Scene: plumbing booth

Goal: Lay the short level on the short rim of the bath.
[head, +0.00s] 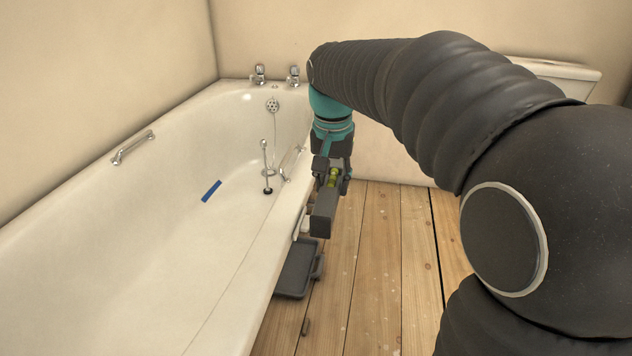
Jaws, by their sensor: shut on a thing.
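The short level (323,215) is a dark grey bar with a yellow-green vial. My gripper (333,170) is shut on it, pointing down, with the level's near end sticking out toward the camera. The level is in the air at the outer edge of the bath's right long rim (258,285). I cannot tell how high it is or whether it overhangs the rim. The white bath fills the left of the head view. Its far short rim (276,87) carries the taps; my arm hides that rim's right end. The near short rim is out of view.
Two taps (260,75) stand on the far rim. A plug on a rod (265,165) and a blue strip (211,191) show inside the bath. Grab handles (133,147) are on its sides. A dark tray (296,268) lies on the wooden floor beside the bath.

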